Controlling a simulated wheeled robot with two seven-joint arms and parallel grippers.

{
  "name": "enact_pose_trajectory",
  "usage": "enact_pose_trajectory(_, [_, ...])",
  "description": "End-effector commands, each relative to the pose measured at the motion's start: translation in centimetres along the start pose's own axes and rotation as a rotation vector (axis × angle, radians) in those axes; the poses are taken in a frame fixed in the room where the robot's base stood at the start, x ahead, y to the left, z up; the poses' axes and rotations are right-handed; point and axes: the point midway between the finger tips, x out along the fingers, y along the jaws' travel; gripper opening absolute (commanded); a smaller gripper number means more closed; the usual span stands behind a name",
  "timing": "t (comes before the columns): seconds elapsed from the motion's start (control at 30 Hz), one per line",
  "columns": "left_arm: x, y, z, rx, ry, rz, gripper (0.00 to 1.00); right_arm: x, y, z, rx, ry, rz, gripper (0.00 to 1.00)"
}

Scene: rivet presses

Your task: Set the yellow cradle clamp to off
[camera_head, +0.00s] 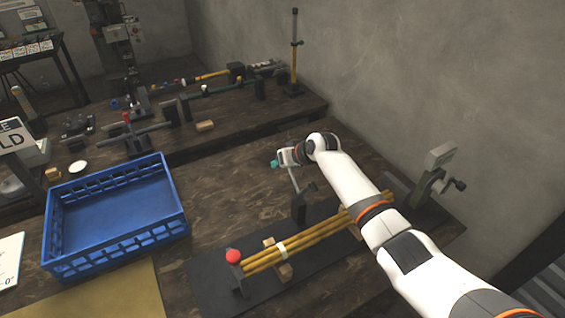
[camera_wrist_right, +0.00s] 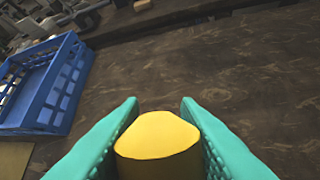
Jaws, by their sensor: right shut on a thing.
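The clamp (camera_head: 299,207) stands on a dark base plate (camera_head: 210,287), behind a bundle of yellow rods. Its thin grey lever (camera_head: 293,181) rises, leaning a little left, to my right gripper (camera_head: 275,163). In the right wrist view my right gripper (camera_wrist_right: 160,140) has its teal fingers on both sides of a yellow rounded grip (camera_wrist_right: 157,136) and is shut on it. This appears to be the top end of the lever; the gripper hides that end in the head view. My left gripper is not in view.
The yellow rods (camera_head: 315,236) lie on wooden blocks, with a red ball knob (camera_head: 233,257) at the left end. A grey crank device (camera_head: 437,172) stands at the right end. A blue crate (camera_head: 115,207) is at left; it also shows in the wrist view (camera_wrist_right: 45,85). Bare table lies between.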

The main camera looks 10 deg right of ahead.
Motion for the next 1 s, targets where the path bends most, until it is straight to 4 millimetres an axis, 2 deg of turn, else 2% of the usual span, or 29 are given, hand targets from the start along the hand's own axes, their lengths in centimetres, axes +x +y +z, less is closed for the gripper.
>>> enact_pose_trajectory(0.03, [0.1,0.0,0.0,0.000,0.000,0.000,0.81,0.5,-0.2,-1.1,0.004,0.022,-0.003,0.34])
enact_pose_trajectory(0.13, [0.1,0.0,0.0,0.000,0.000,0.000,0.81,0.4,-0.2,-1.0,0.003,0.019,-0.002,0.51])
enact_pose_trajectory(0.57, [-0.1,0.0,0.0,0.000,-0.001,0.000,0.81,-0.5,-0.1,-0.5,0.002,0.009,0.000,0.51])
enact_pose_trajectory(0.77, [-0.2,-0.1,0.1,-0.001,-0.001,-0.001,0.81,-3.2,-0.2,-0.5,-0.001,0.008,-0.002,0.51])
enact_pose_trajectory(1.0, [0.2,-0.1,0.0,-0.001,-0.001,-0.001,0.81,-7.6,-0.3,-0.5,0.001,0.009,-0.002,0.51])
